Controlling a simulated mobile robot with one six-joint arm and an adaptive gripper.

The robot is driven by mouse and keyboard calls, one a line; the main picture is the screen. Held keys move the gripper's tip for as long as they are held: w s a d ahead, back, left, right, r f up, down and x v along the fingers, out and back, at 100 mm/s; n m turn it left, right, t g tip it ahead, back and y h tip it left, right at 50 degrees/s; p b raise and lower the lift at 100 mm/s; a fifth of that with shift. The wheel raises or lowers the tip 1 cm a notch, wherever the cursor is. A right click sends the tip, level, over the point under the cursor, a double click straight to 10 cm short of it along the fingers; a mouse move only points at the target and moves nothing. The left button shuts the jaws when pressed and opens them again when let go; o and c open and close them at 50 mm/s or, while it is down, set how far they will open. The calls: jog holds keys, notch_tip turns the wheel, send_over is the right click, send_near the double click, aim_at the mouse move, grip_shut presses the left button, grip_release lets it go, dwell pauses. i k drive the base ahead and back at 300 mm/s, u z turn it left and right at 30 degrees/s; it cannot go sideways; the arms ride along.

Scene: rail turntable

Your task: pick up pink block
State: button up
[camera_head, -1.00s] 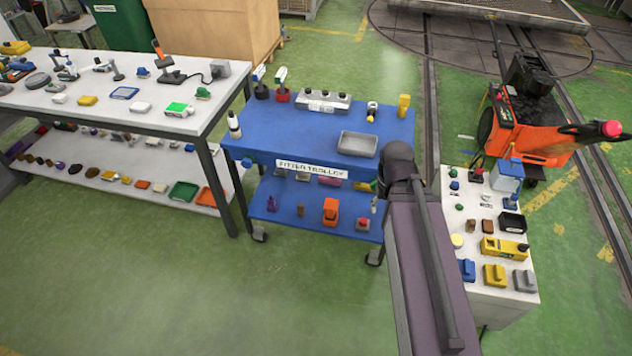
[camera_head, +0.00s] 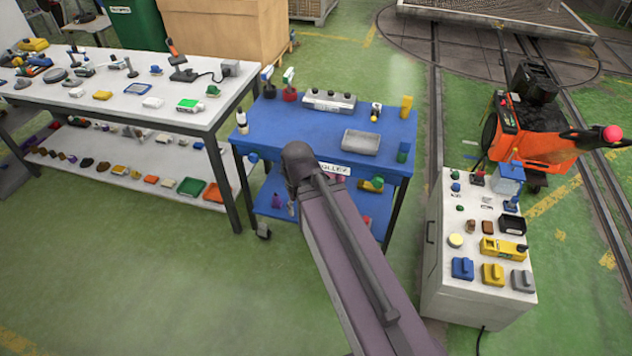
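I cannot clearly make out a pink block. A small pinkish-red item (camera_head: 366,220) shows at the right of the blue trolley's lower shelf, partly behind my arm; it is too small to identify. A purple-pink item (camera_head: 291,208) stands on the same shelf, left of my arm. My arm reaches up from the bottom of the view and its dark joint covers the trolley's front edge and much of the lower shelf. My gripper is not in view.
The blue trolley (camera_head: 300,125) holds a grey tray (camera_head: 361,142) and several tools on top. A white table (camera_head: 130,108) with a loaded lower shelf stands left. A white cabinet (camera_head: 432,275) with small items stands right, near an orange machine (camera_head: 530,140). Green floor is free in front.

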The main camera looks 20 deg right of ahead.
aim_at(341, 179)
jog(key=u, duration=0.7)
jog(key=i, duration=1.35)
jog(key=u, duration=1.75)
jog(key=k, duration=0.05)
jog(key=z, duration=3.6)
